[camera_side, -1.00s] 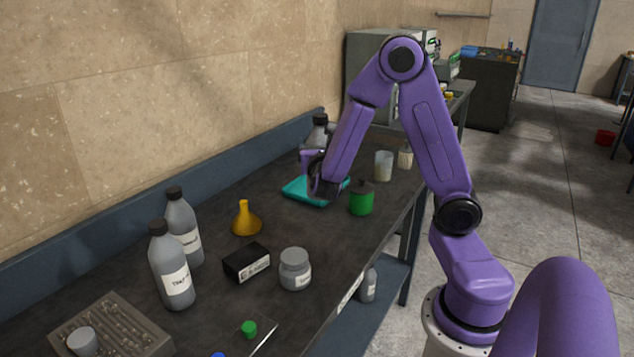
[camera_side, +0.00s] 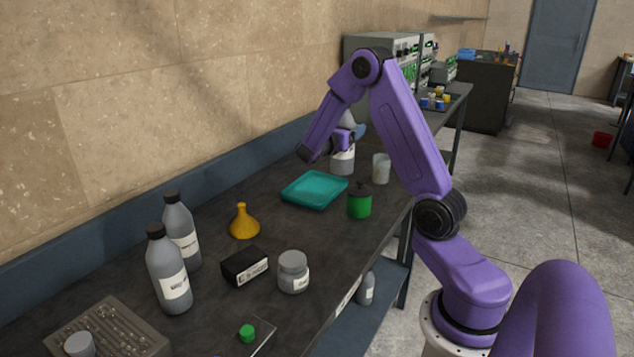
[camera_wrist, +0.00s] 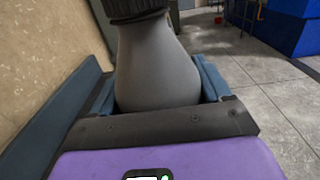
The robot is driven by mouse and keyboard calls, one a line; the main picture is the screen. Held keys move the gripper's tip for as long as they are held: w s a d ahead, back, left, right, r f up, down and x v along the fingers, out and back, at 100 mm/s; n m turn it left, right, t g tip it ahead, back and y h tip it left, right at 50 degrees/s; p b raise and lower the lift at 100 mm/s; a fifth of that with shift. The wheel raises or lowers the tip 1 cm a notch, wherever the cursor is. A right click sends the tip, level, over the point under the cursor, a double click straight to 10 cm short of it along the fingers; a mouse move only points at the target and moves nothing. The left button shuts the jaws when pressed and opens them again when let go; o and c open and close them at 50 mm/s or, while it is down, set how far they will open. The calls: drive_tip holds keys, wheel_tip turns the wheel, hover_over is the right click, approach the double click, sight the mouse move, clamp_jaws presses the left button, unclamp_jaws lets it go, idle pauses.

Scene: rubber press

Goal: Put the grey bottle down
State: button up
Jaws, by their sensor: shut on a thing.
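The grey bottle (camera_side: 342,161) is in my gripper (camera_side: 347,136), beyond the teal tray in the side view.
The teal tray (camera_side: 314,190) is empty. A beaker (camera_side: 381,168) and a green container (camera_side: 359,203) stand close by on the right. A yellow flask (camera_side: 243,222), black box (camera_side: 245,266), grey jar (camera_side: 293,272) and two other grey bottles (camera_side: 168,272) stand nearer. The wall runs along the left.

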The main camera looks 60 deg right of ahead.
drive_tip(key=w+d+f, duration=0.9)
drive_tip(key=w+f, duration=0.1)
drive_tip(key=f, duration=0.2)
drive_tip(key=shift+w+f, duration=0.3)
drive_tip(key=shift+f, duration=0.2)
drive_tip(key=o, duration=1.5)
drive_tip(key=shift+f, duration=0.1)
